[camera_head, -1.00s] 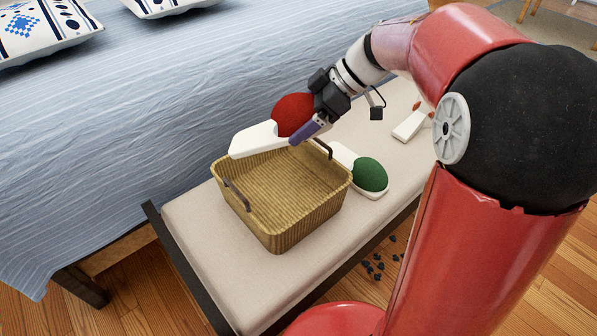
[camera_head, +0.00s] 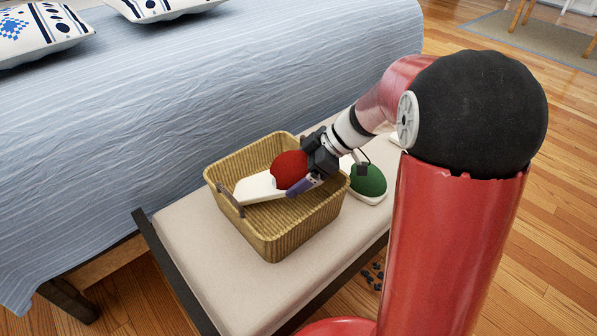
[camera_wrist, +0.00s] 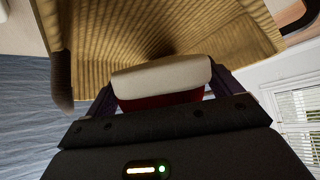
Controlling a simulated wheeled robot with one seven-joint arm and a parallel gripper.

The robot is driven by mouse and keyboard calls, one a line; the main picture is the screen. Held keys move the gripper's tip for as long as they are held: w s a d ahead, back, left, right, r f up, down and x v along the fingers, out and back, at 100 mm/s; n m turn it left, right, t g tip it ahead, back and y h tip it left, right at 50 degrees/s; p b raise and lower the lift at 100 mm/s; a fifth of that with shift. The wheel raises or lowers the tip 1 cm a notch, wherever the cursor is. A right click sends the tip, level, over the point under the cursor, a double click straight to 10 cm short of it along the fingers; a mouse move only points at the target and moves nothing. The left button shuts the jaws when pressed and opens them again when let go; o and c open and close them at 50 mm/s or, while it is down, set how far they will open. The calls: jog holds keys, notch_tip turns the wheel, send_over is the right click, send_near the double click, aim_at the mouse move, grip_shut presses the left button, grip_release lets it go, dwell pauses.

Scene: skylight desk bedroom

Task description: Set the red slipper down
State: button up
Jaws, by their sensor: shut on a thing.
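The red slipper (camera_head: 290,168) has a red toe and a white sole. My gripper (camera_head: 297,186) is shut on it and holds it in the mouth of the wicker basket (camera_head: 282,246). The white heel end (camera_head: 256,187) points left, near the basket's left handle. In the wrist view the slipper (camera_wrist: 160,78) sits between my two fingers, with the basket's woven wall (camera_wrist: 115,40) beyond it. I cannot tell whether the slipper touches the basket floor.
The basket stands on a beige bench (camera_head: 190,235) at the foot of the bed (camera_head: 120,130). A green slipper (camera_head: 368,182) lies on the bench just right of the basket. The front left of the bench is clear.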

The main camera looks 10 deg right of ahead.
jog(key=o, duration=0.8)
jog(key=shift+c, duration=0.2)
